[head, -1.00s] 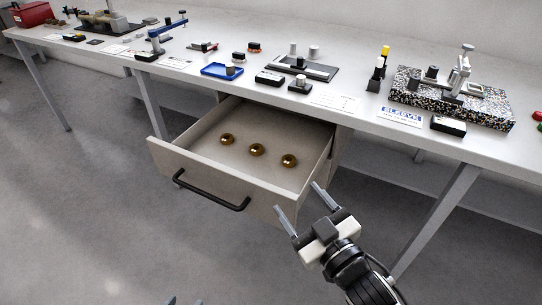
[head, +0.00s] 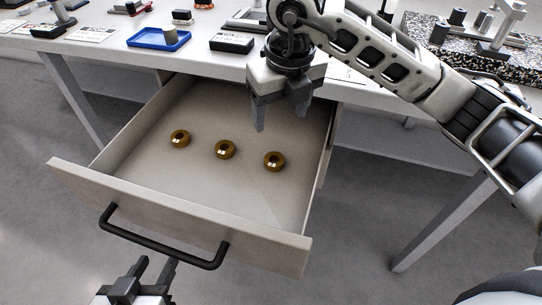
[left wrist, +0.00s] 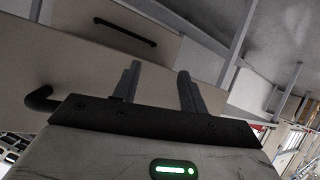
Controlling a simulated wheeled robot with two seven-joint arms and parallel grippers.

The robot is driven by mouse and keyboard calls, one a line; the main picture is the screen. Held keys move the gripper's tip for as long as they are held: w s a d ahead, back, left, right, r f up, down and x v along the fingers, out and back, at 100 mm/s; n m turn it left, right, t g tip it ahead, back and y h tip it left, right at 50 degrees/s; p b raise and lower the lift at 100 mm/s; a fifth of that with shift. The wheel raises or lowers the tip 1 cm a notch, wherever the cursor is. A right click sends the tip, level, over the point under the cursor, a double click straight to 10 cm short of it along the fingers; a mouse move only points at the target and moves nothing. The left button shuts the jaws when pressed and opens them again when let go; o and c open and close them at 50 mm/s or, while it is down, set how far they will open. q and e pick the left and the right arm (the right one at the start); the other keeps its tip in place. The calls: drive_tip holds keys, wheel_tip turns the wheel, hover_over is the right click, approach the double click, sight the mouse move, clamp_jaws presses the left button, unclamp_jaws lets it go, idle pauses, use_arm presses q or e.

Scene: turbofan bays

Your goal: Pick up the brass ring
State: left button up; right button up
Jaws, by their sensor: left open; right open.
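Three brass rings lie in a spaced row on the floor of the open drawer (head: 180,250): a left ring (head: 180,139), a middle ring (head: 225,149) and a right ring (head: 274,161). My right gripper (head: 281,115) is open and empty, pointing down over the back of the drawer, above and behind the right ring. My left gripper (head: 146,268) is open and empty in front of the drawer, low at the bottom edge of the head view. Its two separated fingers (left wrist: 160,78) also show in the left wrist view; no ring is visible there.
The drawer has a black bar handle (head: 160,244) on its front and raised side walls. The white bench top (head: 95,52) overhangs behind it, carrying a blue tray (head: 160,38) and a black block (head: 231,43). A bench leg (head: 440,225) stands at right.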

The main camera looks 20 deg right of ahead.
hover_over(274, 159)
drive_tip(key=s, duration=0.2)
wheel_tip(274, 159, down, 8)
drive_tip(key=shift+w+f+b, duration=0.1)
drive_tip(key=shift+f+b, duration=0.15)
drive_tip(key=shift+b, duration=0.15)
drive_tip(key=shift+w+f, duration=0.1)
drive_tip(key=shift+f, duration=0.35)
drive_tip(key=f, duration=0.2)
drive_tip(key=w+f, duration=0.1)
drive_tip(key=f, duration=0.1)
drive_tip(key=shift+f+b, duration=0.15)
drive_tip(key=shift+b, duration=0.15)
use_arm(q)
drive_tip(key=f, duration=0.3)
drive_tip(key=shift+d+g, duration=0.35)
drive_tip(key=shift+g, duration=0.05)
use_arm(e)
drive_tip(key=shift+w+f, duration=0.1)
drive_tip(key=shift+f, duration=0.25)
drive_tip(key=shift+c, duration=0.4)
drive_tip(key=c, duration=1)
drive_tip(key=shift+c, duration=0.5)
use_arm(q)
drive_tip(key=shift+w+r, duration=0.1)
drive_tip(key=shift+r, duration=0.1)
use_arm(e)
drive_tip(key=shift+r, duration=0.1)
